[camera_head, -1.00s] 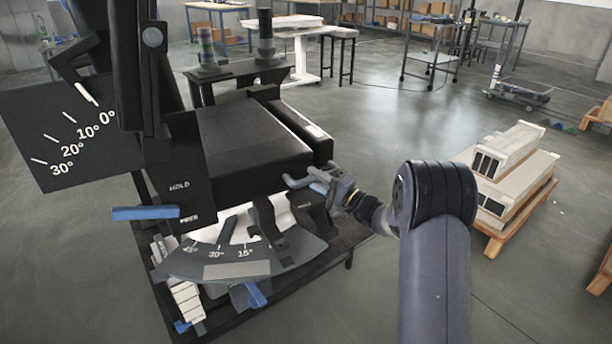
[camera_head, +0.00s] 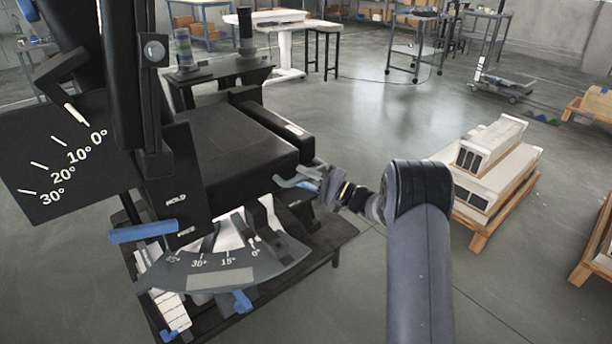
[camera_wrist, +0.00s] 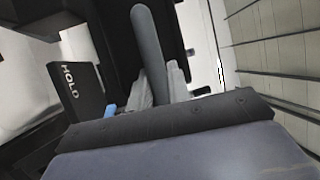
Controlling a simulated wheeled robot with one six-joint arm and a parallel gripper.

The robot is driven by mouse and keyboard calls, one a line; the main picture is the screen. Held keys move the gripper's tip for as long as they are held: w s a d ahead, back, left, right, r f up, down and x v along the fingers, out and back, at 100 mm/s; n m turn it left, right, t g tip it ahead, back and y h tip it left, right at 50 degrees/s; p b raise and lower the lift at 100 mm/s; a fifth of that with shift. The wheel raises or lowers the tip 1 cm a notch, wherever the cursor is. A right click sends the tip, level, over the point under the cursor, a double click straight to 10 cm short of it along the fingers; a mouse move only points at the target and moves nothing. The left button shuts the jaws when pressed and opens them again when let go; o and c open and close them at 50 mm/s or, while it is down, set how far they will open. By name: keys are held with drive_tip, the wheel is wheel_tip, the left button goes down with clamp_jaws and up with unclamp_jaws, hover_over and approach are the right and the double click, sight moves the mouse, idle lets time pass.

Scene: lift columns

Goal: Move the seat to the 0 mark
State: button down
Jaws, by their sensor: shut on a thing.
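The black seat (camera_head: 240,145) of a chair-like rig stands left of centre in the head view. Below it is a curved grey scale (camera_head: 222,276) marked from 45° to 0°. The 0° mark (camera_head: 255,251) shows near its right end, with a dark block (camera_head: 288,246) just right of it. I cannot tell the exact pointer reading. My gripper (camera_head: 318,182) is at the seat's front right, shut on a grey-blue handle (camera_head: 289,183). In the wrist view the handle (camera_wrist: 150,45) stands between my fingers (camera_wrist: 157,88).
A second plate (camera_head: 60,155) at left is marked 0° to 30°. A blue lever (camera_head: 142,232) sits by the HOLD panel (camera_head: 175,190), and another blue tab (camera_head: 242,302) is below the scale. Pallets with pale boxes (camera_head: 495,160) stand right. The floor between is clear.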

drive_tip(key=c, duration=1.8)
unclamp_jaws()
drive_tip(key=shift+w+d+r, duration=0.15)
drive_tip(key=shift+w+d, duration=0.05)
drive_tip(key=shift+o, duration=0.9)
drive_tip(key=shift+w+d, duration=0.1)
drive_tip(key=o, duration=0.3)
drive_tip(key=p+v, duration=0.1)
drive_tip(key=v, duration=0.9)
drive_tip(key=shift+s+d+f, duration=0.2)
drive_tip(key=shift+s, duration=0.1)
